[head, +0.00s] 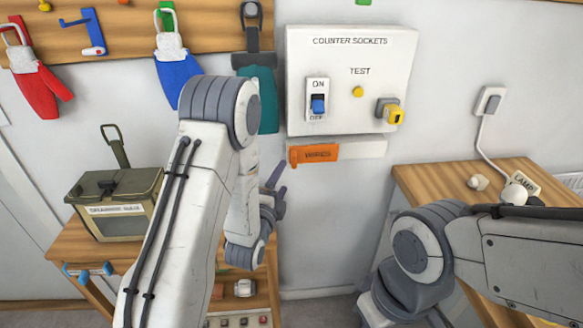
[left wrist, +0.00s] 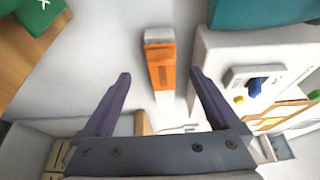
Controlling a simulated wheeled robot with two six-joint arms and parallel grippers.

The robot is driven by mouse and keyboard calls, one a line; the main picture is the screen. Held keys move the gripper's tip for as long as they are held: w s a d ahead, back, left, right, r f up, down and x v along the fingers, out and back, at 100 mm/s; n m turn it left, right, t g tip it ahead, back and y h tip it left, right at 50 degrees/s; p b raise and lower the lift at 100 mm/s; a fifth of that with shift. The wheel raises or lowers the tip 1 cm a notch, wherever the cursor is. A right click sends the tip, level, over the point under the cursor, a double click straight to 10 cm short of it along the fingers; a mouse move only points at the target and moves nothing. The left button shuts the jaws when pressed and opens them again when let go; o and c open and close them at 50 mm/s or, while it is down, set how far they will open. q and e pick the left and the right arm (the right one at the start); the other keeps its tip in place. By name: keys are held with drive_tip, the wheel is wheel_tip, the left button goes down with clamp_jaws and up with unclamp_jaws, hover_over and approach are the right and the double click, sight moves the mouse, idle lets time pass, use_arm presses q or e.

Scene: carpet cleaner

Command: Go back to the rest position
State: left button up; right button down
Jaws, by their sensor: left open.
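My right arm (head: 440,245) comes in at the lower right, bent over the right-hand table. Its gripper does not show.
A white panel (head: 345,60) marked "COUNTER SOCKETS" has a blue switch (head: 318,105) and a yellow plug (head: 395,113). A lamp plug and cord (head: 487,105) hang above the right table (head: 425,185). Coloured tools hang upper left.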

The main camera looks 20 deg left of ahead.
use_arm(q)
drive_tip(key=s+d+r+n+g+h+p, duration=0.15)
drive_tip(key=s+d+n+g, duration=0.45)
drive_tip(key=s+d+g, duration=0.7)
drive_tip(key=s+r+n+g+p, duration=0.1)
drive_tip(key=s+r+n+g, duration=0.1)
drive_tip(key=s, duration=0.8)
drive_tip(key=s+r+n+g+y+p, duration=0.1)
drive_tip(key=s+r+n+g, duration=0.2)
drive_tip(key=s, duration=0.8)
drive_tip(key=shift+d, duration=0.25)
